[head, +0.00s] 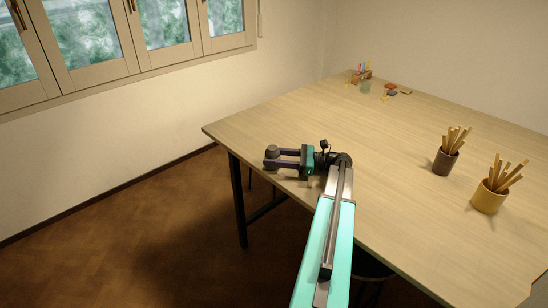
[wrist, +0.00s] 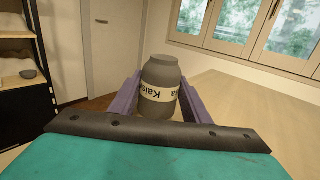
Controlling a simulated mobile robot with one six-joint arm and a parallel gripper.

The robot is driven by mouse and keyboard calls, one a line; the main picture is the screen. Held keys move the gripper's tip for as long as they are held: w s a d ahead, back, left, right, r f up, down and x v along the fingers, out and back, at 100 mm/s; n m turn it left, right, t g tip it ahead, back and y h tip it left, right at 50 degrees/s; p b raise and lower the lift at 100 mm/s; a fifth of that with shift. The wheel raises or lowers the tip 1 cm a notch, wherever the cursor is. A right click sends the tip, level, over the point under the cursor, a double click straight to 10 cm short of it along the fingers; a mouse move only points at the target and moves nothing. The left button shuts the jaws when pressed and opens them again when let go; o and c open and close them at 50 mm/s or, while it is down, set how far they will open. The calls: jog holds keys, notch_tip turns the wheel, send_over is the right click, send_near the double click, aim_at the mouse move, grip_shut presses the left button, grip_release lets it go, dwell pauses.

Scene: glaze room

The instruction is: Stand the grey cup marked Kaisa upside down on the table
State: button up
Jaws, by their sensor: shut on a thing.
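The grey cup (wrist: 160,72) is between the two purple fingers of my gripper (wrist: 160,100) in the wrist view. A pale band around it carries dark lettering that reads as part of Kaisa. In the head view my gripper (head: 288,158) reaches left and is shut on the small dark-looking cup (head: 272,152) near the table's (head: 240,128) left front edge. I cannot tell whether the cup touches the table.
A dark pot (head: 445,162) and a yellow pot (head: 488,201), both with wooden sticks, stand at the right. Small coloured items and a greenish glass (head: 366,87) are at the far corner. The tabletop between is clear. A shelf with a bowl (wrist: 28,74) shows left in the wrist view.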

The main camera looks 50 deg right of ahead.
jog(key=shift+s+a+f, duration=0.1)
jog(key=shift+a+f, duration=0.15)
jog(key=shift+f, duration=0.6)
jog(key=o, duration=1.1)
jog(key=shift+s+d, duration=0.1)
jog(key=b+v, duration=0.1)
jog(key=v, duration=0.7)
jog(key=r+b+v, duration=0.1)
jog(key=v, duration=0.3)
jog(key=shift+d+b, duration=0.35)
jog(key=shift+s+d+r, duration=0.1)
jog(key=shift+s+d, duration=0.25)
jog(key=shift+s, duration=0.25)
jog(key=shift+r, duration=0.15)
